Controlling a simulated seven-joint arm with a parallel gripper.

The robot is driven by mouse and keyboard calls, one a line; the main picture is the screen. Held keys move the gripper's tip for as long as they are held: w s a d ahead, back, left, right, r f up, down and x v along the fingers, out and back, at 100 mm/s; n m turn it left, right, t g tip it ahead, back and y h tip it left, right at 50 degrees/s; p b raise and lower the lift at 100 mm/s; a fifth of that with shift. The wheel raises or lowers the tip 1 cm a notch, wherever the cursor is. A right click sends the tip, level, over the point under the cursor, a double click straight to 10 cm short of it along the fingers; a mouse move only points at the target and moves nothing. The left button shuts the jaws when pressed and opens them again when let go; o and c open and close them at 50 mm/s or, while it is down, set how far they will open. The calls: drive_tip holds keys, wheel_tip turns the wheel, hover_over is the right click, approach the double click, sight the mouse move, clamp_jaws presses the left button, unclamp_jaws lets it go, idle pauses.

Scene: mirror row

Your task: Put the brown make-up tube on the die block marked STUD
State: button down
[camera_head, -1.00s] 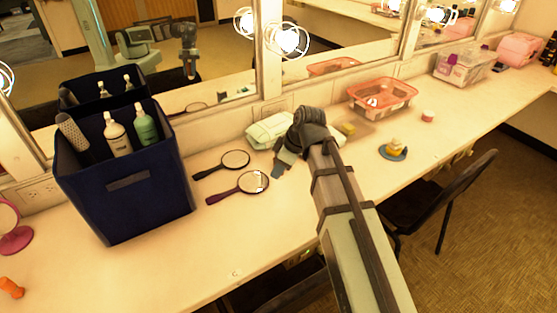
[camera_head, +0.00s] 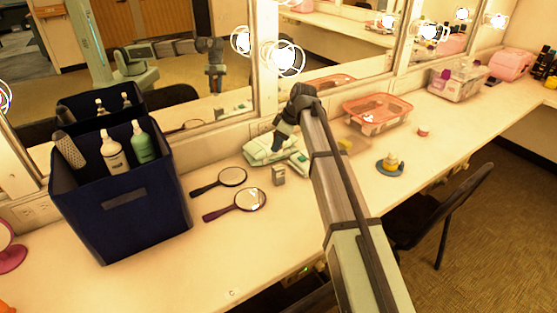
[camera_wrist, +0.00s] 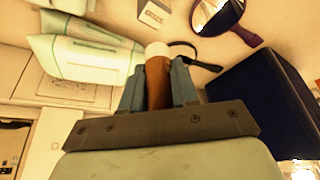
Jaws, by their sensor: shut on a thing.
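My gripper (camera_head: 280,145) is over the pale green folded pouch (camera_head: 262,152) near the mirror wall. In the wrist view the fingers (camera_wrist: 158,88) are shut on a brown tube (camera_wrist: 157,82) with a pale end, held between them. The tube cannot be made out in the head view. A small grey block (camera_head: 278,176) stands on the counter just in front of the pouch, apart from my gripper. In the wrist view this block (camera_wrist: 154,13) carries dark lettering, too small to read surely.
Two hand mirrors (camera_head: 236,205) lie left of the block. A navy bin (camera_head: 125,220) with bottles stands further left. A coral basket (camera_head: 378,112) and a blue dish (camera_head: 390,168) with a yellow item are to the right. The front counter is clear.

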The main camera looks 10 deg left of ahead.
drive_tip(key=shift+f, duration=3.3)
drive_tip(key=shift+f, duration=0.15)
drive_tip(key=c, duration=0.8)
unclamp_jaws()
drive_tip(key=shift+c, duration=0.2)
drive_tip(key=v, duration=1.2)
